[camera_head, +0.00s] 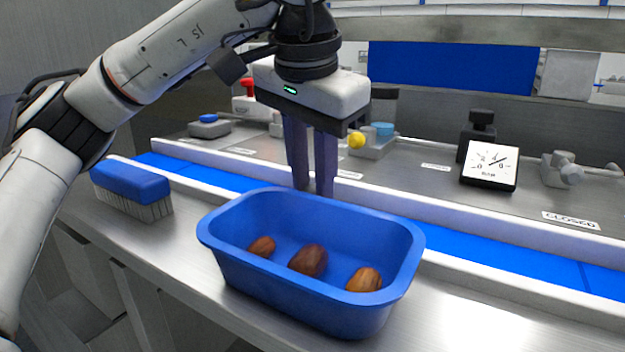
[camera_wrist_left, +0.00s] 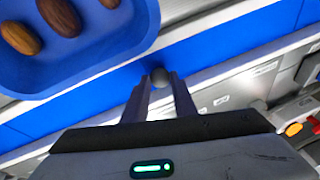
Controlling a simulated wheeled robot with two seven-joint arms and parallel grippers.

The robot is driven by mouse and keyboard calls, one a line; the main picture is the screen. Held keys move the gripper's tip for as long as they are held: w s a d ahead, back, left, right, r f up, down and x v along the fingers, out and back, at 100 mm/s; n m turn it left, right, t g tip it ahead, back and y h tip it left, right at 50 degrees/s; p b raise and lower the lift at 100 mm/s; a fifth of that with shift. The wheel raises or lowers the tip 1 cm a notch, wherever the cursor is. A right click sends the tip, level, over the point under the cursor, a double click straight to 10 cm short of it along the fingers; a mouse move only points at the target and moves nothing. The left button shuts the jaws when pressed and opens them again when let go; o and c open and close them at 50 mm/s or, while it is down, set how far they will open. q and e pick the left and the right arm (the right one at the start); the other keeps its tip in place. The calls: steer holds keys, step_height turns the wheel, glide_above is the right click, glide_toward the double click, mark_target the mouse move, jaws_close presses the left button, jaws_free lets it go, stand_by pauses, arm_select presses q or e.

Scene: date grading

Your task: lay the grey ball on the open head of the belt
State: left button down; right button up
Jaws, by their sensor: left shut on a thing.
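My left gripper (camera_head: 312,190) hangs over the blue belt (camera_head: 500,255), just behind the blue tub, with its fingers pointing down. In the left wrist view its two fingers (camera_wrist_left: 159,85) are shut on a small grey ball (camera_wrist_left: 160,76), held at the fingertips. The belt (camera_wrist_left: 215,48) shows beyond the ball there. The belt's far left end (camera_head: 155,160) is bare. My right gripper is not in view.
The blue tub (camera_head: 235,265) with three brown dates stands on the steel ledge in front of the belt. A blue brush (camera_head: 130,182) lies left of it. Behind the belt are a dial gauge (camera_head: 490,165), a yellow knob (camera_head: 356,140) and a "CLOSED" label (camera_head: 571,220).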

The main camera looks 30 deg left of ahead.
arm_select(q)
steer(key=shift+r, duration=0.1)
steer(key=c, duration=1.4)
jaws_free()
steer(key=shift+c, duration=0.2)
steer(key=p+v, duration=0.3)
steer(key=v, duration=0.9)
steer(key=shift+p, duration=0.4)
